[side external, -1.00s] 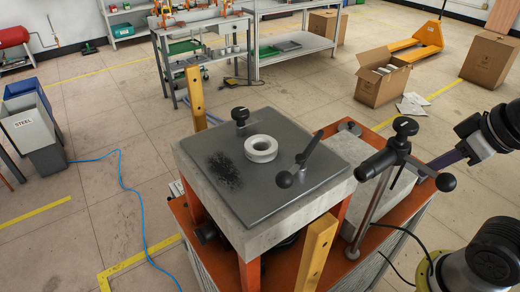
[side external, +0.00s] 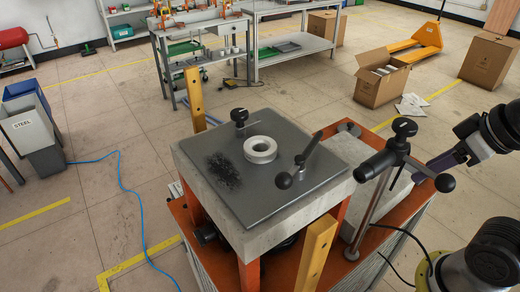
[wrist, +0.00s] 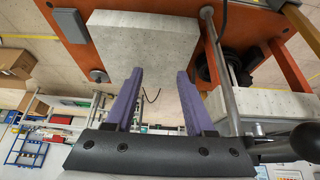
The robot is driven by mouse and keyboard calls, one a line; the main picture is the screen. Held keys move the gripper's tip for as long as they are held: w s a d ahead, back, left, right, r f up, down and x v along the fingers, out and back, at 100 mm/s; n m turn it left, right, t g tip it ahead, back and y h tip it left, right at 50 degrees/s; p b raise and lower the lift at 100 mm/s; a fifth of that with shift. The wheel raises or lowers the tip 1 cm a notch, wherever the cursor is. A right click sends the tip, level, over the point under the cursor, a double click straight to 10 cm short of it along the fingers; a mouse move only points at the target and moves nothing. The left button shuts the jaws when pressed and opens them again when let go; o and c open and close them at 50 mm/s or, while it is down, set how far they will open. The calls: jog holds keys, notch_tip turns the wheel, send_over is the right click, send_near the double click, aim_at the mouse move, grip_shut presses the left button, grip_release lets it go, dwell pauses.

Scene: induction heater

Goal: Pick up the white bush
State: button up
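The white bush (side external: 260,150) is a short, thick ring lying flat on the dark plate (side external: 290,190) on top of the heater block. It does not show in the wrist view. My gripper (wrist: 159,73) has two purple fingers, apart with nothing between them. In the side external view its purple part (side external: 447,160) is at the right, well away from the bush and partly hidden behind a black clamp handle.
A black lever (side external: 300,165) with a ball end stands right of the bush, and a black knob (side external: 239,115) behind it. A post with a black clamp (side external: 385,160) stands between my gripper and the plate. A pale block (side external: 375,190) lies beside the plate.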

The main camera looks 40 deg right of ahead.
jog(key=o, duration=0.7)
jog(key=shift+c, duration=0.2)
jog(key=w+a+r+m+g, duration=0.1)
jog(key=w+a+r+m, duration=0.15)
jog(key=r, duration=0.45)
jog(key=w+a+r+m+g, duration=0.1)
jog(key=w+r+m, duration=0.15)
jog(key=r, duration=0.45)
jog(key=w+a+r+m+g, duration=0.1)
jog(key=w+a+r, duration=0.1)
jog(key=w+r, duration=0.35)
jog(key=n+g, duration=0.2)
jog(key=g, duration=0.1)
send_over(261, 140)
jog(key=s+a, duration=0.1)
jog(key=s, duration=0.1)
notch_tip(261, 140, down, 2)
jog(key=shift+m, duration=0.3)
jog(key=shift+w+a+f, duration=0.1)
jog(key=shift+f, duration=3.25)
jog(key=shift+w+a+f, duration=0.1)
jog(key=shift+f, duration=3.25)
